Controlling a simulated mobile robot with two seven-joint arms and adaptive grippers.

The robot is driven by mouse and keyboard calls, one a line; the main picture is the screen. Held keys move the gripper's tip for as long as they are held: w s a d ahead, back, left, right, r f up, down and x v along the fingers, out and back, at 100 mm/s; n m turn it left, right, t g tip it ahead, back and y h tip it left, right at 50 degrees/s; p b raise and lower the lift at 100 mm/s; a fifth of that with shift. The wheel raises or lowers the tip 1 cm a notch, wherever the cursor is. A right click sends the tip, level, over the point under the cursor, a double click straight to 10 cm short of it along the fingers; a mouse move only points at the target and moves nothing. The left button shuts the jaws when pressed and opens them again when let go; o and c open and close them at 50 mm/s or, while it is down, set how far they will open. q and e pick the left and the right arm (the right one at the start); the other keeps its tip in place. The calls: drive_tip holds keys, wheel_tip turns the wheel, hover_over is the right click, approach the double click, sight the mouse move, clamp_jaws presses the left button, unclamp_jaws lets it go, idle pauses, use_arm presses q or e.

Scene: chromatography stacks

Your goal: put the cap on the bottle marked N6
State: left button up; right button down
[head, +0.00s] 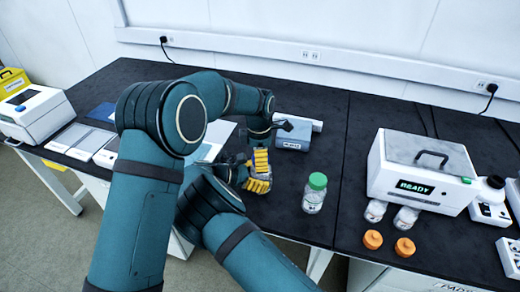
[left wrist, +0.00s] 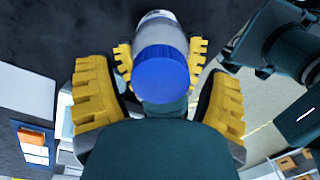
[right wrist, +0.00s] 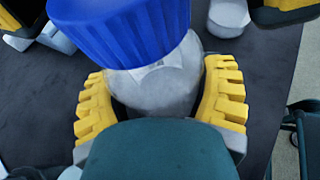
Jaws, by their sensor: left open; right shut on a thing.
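My right gripper (right wrist: 158,98) is shut on a clear bottle (right wrist: 165,80), with yellow fingers on both sides of it. A ribbed blue cap (right wrist: 120,25) sits at the bottle's mouth; whether it is screwed tight I cannot tell. In the left wrist view the blue cap (left wrist: 162,75) faces the camera, with the bottle (left wrist: 160,25) behind it. My left gripper (left wrist: 158,98) is open, its fingers apart on either side of the cap and not touching it. In the head view the left gripper (head: 260,160) and right gripper (head: 255,185) are close together and hide the bottle. No N6 marking is readable.
A green-capped bottle (head: 315,193) stands right of my grippers. Two uncapped bottles (head: 376,210) (head: 405,218) stand before a white READY instrument (head: 420,172), with two orange caps (head: 373,240) (head: 404,248) nearby. A grey-blue device (head: 293,136) lies behind my grippers.

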use_arm(q)
drive_tip(key=shift+f, duration=0.25)
drive_tip(key=c, duration=1.3)
drive_tip(key=shift+o, duration=0.2)
drive_tip(key=shift+m, duration=1.6)
drive_tip(key=o, duration=1.3)
drive_tip(key=shift+c, duration=0.2)
